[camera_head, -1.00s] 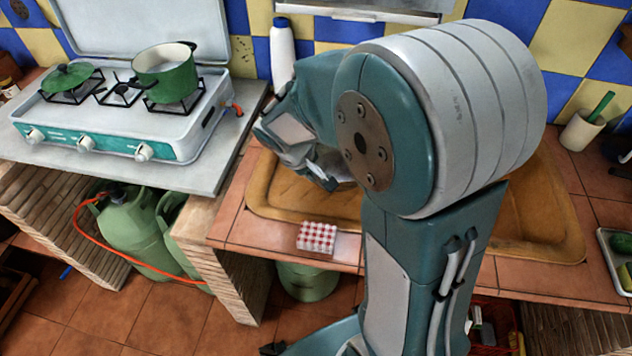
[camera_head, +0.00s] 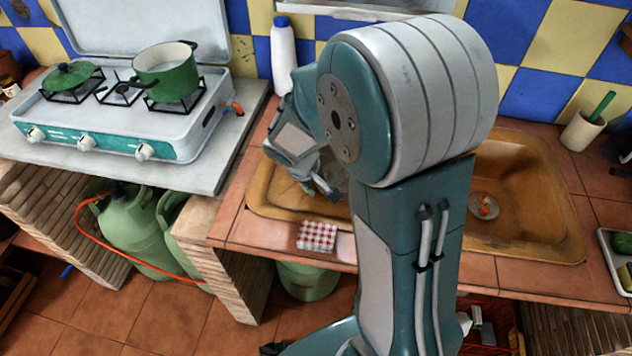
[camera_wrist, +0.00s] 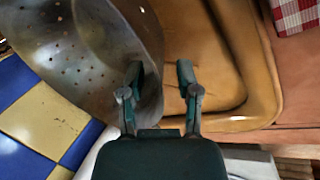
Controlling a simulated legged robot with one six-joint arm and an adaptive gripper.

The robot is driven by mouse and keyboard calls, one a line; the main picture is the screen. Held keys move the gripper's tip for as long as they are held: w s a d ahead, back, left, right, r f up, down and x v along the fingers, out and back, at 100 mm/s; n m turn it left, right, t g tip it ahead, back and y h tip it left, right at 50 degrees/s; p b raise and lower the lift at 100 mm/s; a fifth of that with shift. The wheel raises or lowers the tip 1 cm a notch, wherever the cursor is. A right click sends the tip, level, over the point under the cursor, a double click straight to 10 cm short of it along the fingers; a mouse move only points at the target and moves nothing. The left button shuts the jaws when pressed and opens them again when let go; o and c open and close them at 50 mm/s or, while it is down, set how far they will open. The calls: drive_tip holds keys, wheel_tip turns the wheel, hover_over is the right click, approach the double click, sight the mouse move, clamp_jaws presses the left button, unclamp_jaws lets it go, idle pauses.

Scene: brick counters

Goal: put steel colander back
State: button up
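The steel colander (camera_wrist: 85,50) fills the upper left of the wrist view, grey with rows of small holes. Its edge runs down into the space between my fingertips. My gripper (camera_wrist: 160,80) is open there, the left finger overlapping the colander and the right finger clear of it over the sink. I see a gap between the right finger and the colander's edge. In the head view my gripper (camera_head: 326,188) is low over the left part of the tan sink (camera_head: 535,195). My arm hides most of the colander in that view.
A red-checked cloth (camera_head: 317,237) lies on the tiled counter front. A stove (camera_head: 130,115) with a green pot (camera_head: 166,72) stands at left. A white bottle (camera_head: 283,50) stands behind my wrist. A cup (camera_head: 582,132) and a tray (camera_head: 612,262) are at right.

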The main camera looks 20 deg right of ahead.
drive_tip(key=shift+r, duration=0.1)
drive_tip(key=v, duration=1.1)
drive_tip(key=s+r+m+t+y, duration=0.2)
drive_tip(key=s+r, duration=0.2)
drive_tip(key=s, duration=0.3)
drive_tip(key=s+a+r+m+t+y, duration=0.1)
drive_tip(key=s+r, duration=0.3)
drive_tip(key=s, duration=0.4)
drive_tip(key=shift+s+r+m+t+y, duration=0.3)
drive_tip(key=shift+r+m+t+y, duration=0.1)
drive_tip(key=shift+m+t+y, duration=0.15)
